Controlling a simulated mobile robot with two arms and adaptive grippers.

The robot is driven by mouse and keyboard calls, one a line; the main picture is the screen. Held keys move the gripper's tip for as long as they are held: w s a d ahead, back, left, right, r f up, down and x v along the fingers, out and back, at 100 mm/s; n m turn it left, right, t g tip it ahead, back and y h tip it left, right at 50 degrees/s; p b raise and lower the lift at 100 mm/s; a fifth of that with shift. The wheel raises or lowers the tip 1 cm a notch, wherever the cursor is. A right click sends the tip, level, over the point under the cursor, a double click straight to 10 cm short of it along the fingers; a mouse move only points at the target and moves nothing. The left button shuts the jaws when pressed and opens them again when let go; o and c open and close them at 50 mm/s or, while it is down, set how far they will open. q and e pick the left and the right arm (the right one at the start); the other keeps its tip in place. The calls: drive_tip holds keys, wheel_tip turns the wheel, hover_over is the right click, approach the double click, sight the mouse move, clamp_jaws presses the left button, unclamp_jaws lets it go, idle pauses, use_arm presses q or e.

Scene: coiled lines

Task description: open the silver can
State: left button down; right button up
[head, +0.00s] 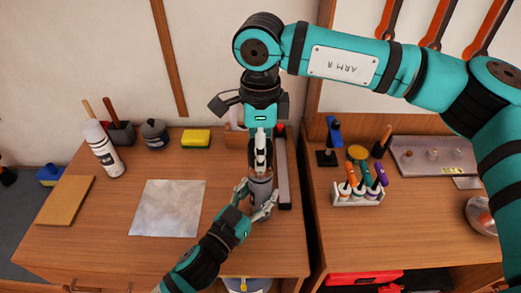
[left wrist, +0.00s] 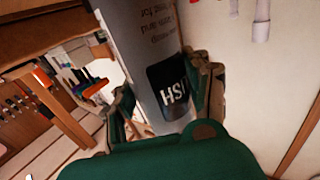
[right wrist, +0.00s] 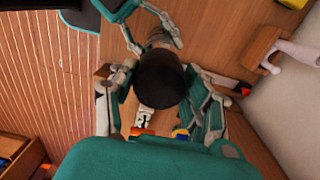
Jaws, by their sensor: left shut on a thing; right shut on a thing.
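The silver can (head: 261,190) stands upright near the right end of the left wooden table. My left gripper (head: 257,198) is shut around its body from the front. The left wrist view shows the grey can (left wrist: 145,50) with a dark printed label between the fingers. My right gripper (head: 261,152) points straight down over the can and is shut on its dark round lid (right wrist: 160,78), which fills the space between the fingers in the right wrist view. The lid hides most of the can there. I cannot tell whether the lid has come loose.
A long dark bar (head: 282,172) lies close right of the can, and a wooden box (head: 236,137) stands behind. A grey sheet (head: 168,208) lies to the left. A yellow sponge (head: 196,138), a dark pot (head: 155,134) and a white bottle (head: 103,150) stand farther back.

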drive_tip(key=shift+r, duration=0.15)
use_arm(q)
drive_tip(key=shift+r, duration=0.1)
use_arm(e)
drive_tip(key=shift+r, duration=2)
use_arm(q)
drive_tip(key=c, duration=0.5)
unclamp_jaws()
drive_tip(key=shift+s, duration=0.1)
